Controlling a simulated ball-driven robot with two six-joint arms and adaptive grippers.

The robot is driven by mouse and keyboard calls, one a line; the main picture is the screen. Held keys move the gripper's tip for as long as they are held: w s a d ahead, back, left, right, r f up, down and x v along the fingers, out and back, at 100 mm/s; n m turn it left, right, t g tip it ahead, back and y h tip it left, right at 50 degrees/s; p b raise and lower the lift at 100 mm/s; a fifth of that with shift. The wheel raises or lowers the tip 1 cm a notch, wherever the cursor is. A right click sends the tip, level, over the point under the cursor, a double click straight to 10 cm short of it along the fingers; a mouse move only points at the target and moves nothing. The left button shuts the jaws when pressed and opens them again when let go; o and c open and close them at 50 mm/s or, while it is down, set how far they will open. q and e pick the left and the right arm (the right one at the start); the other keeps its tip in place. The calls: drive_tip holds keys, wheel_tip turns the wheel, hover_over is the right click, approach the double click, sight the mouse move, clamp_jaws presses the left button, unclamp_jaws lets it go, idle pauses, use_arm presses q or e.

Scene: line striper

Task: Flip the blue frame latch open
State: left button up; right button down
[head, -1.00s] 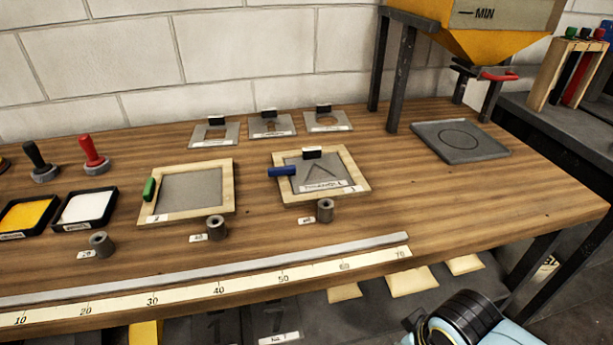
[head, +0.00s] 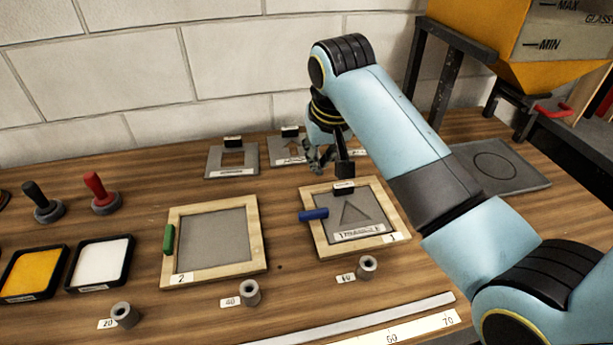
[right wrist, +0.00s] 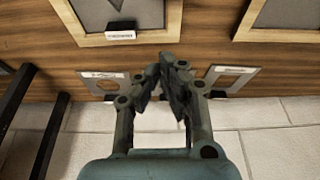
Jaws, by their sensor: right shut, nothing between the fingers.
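The blue latch (head: 313,214) lies across the left rail of the wooden frame (head: 399,237) marked 1. This frame holds a grey stencil plate with a triangle cut-out (head: 372,214) and a black block handle (head: 344,187). My right gripper (head: 332,168) is over the back of the bench, behind the frame and apart from the latch. In the right wrist view its fingers (right wrist: 167,68) are shut and empty. Part of the frame (right wrist: 150,39) shows there, but the latch does not. My left gripper is out of view.
A second frame (head: 258,233) with a green latch (head: 169,239) stands to the left. Loose stencil plates (head: 247,167) lie along the back wall, one mostly hidden by my right arm. A grey sleeve (head: 368,266) stands in front of frame 1. A hopper (head: 560,70) rises at right.

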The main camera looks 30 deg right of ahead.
approach(315, 190)
drive_tip(key=shift+x, duration=1.05)
drive_tip(key=x, duration=0.5)
drive_tip(key=s, duration=0.1)
drive_tip(key=s+p, duration=0.1)
drive_tip(key=s+a+p, duration=0.1)
drive_tip(key=shift+s+r, duration=0.15)
drive_tip(key=shift+r, duration=0.15)
drive_tip(key=shift+s, duration=0.2)
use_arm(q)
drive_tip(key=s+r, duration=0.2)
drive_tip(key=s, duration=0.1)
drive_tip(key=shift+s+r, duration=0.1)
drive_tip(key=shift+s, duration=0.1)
use_arm(e)
drive_tip(key=shift+f, duration=0.1)
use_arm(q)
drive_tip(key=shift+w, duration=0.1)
use_arm(e)
drive_tip(key=shift+w, duration=0.1)
